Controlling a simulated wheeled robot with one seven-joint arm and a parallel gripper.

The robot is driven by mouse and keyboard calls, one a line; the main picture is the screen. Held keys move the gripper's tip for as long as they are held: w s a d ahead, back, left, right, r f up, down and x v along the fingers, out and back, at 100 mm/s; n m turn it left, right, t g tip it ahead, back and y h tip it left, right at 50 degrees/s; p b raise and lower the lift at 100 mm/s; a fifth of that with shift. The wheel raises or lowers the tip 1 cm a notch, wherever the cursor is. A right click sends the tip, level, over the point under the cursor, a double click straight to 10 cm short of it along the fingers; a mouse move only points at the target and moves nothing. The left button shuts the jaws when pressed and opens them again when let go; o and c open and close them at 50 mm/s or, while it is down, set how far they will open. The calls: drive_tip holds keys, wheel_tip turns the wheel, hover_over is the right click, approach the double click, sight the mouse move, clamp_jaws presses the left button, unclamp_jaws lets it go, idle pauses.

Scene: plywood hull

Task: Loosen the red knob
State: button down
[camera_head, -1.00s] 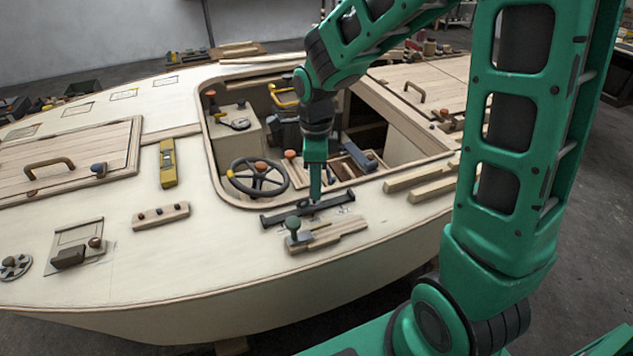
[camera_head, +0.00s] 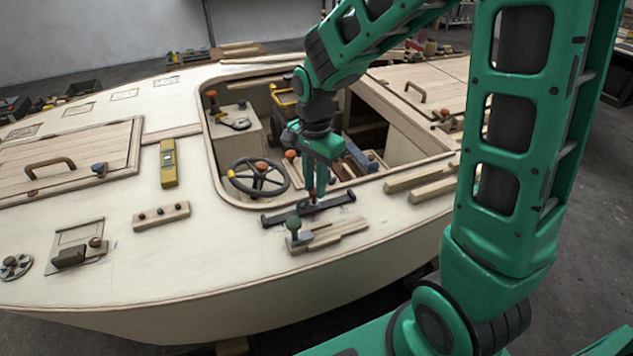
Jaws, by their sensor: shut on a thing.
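My gripper (camera_head: 312,193) points down over the near edge of the cockpit opening, with its green fingers shut. A small red knob (camera_head: 312,191) shows between the fingertips, largely hidden by them. It sits at the middle of a dark bar (camera_head: 285,216) that lies on the pale deck. I cannot tell from this view how far the knob is turned.
A steering wheel (camera_head: 257,179) is to the left inside the cockpit. Wooden strips (camera_head: 420,176) lie to the right.

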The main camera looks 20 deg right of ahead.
drive_tip(key=n, duration=0.6)
drive_tip(key=shift+w, duration=0.15)
drive_tip(key=n, duration=0.6)
drive_tip(key=shift+n, duration=0.4)
drive_tip(key=n, duration=1.3)
drive_tip(key=shift+s+a, duration=0.1)
drive_tip(key=shift+s, duration=0.1)
drive_tip(key=c, duration=1.6)
unclamp_jaws()
drive_tip(key=shift+o, duration=0.2)
